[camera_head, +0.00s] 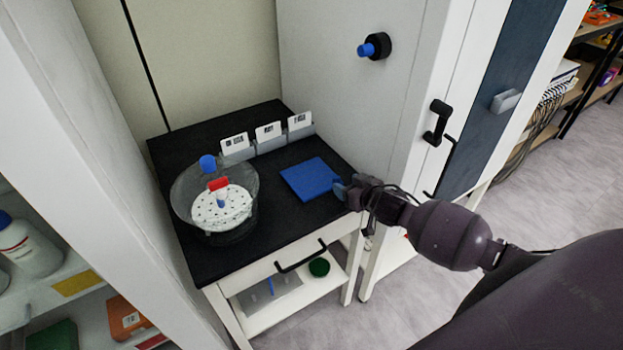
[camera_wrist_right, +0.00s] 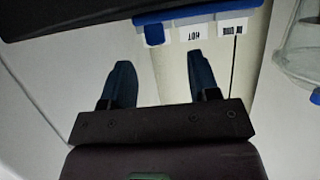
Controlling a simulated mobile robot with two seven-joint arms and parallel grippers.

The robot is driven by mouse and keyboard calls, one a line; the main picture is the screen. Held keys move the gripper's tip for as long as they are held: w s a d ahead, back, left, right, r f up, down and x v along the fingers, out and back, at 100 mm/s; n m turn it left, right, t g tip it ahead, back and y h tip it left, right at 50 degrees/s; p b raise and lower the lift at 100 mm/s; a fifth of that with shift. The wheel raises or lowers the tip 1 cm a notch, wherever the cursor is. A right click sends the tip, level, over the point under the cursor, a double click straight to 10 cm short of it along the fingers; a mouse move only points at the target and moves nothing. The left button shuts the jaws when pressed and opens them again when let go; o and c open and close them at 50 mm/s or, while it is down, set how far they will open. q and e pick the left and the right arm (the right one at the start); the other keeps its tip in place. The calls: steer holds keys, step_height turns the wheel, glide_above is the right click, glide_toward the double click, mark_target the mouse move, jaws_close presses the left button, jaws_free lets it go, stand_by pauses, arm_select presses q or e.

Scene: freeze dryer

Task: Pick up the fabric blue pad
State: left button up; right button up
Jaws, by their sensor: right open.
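The blue pad (camera_head: 311,179) is a flat square lying on the black top of a small table, on its right part. My right gripper (camera_head: 343,188) is just right of the pad, beside its near right edge at the table's side. Its two dark blue fingers (camera_wrist_right: 160,85) stand apart in the right wrist view, with nothing between them. In that view a blue strip lies beyond the fingertips near label cards; I cannot tell for sure that it is the pad. My left gripper is not in view.
A clear round vessel (camera_head: 182,200) with a white perforated disc (camera_head: 222,209) stands left of the pad. Several label cards (camera_head: 268,131) stand behind it. A white cabinet (camera_head: 350,100) rises close on the right. The tabletop (camera_head: 297,218) in front of the pad is bare.

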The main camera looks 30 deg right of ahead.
mark_target(338, 179)
steer(key=shift+d+b+x, duration=0.15)
steer(key=shift+x, duration=1)
steer(key=shift+d+b+x, duration=0.1)
steer(key=shift+b+x, duration=0.05)
steer(key=shift+x, duration=1.05)
steer(key=shift+r, duration=0.1)
steer(key=c, duration=1)
